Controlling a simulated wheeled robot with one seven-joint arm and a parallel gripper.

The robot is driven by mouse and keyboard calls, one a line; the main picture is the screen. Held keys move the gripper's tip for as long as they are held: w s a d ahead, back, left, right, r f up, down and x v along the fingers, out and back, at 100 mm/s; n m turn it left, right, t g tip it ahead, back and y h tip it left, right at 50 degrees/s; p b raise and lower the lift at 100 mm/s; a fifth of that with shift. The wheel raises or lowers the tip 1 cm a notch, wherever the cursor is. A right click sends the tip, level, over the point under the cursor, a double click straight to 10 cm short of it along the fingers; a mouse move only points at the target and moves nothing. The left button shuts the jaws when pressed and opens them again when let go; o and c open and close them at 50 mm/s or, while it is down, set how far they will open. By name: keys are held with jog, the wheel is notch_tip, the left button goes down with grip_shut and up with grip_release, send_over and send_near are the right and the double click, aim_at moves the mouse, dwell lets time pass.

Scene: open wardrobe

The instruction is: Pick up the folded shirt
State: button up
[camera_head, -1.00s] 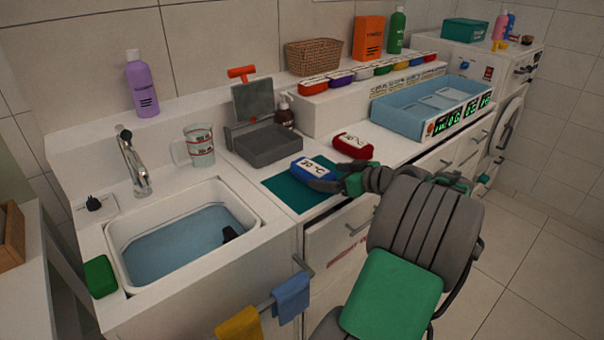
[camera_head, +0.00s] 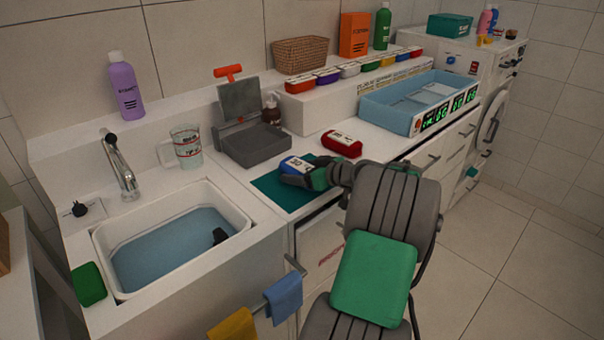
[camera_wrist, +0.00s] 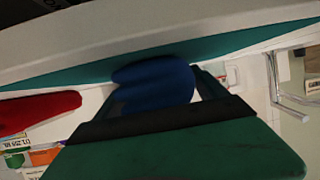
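A blue bundle with a white label (camera_head: 297,165) rests at the green mat (camera_head: 270,188) on the counter; it looks like the folded cloth item, though I cannot confirm it is a shirt. A similar red bundle with a white label (camera_head: 342,144) lies just behind it. My gripper (camera_head: 318,177) is low over the mat at the right front side of the blue bundle and hides part of it. In the wrist view the blue bundle (camera_wrist: 152,85) sits between the two fingertips (camera_wrist: 158,98). Whether the fingers press on it cannot be seen.
A grey scale-like tray (camera_head: 255,146) stands behind the mat. A sink with water (camera_head: 175,240) is to the left. A blue tray with displays (camera_head: 415,104) and a raised shelf of small coloured boxes (camera_head: 365,95) lie behind and right. Drawer handles (camera_head: 294,264) stick out below.

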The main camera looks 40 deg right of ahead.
jog(key=c, duration=1.3)
jog(key=shift+o, duration=0.2)
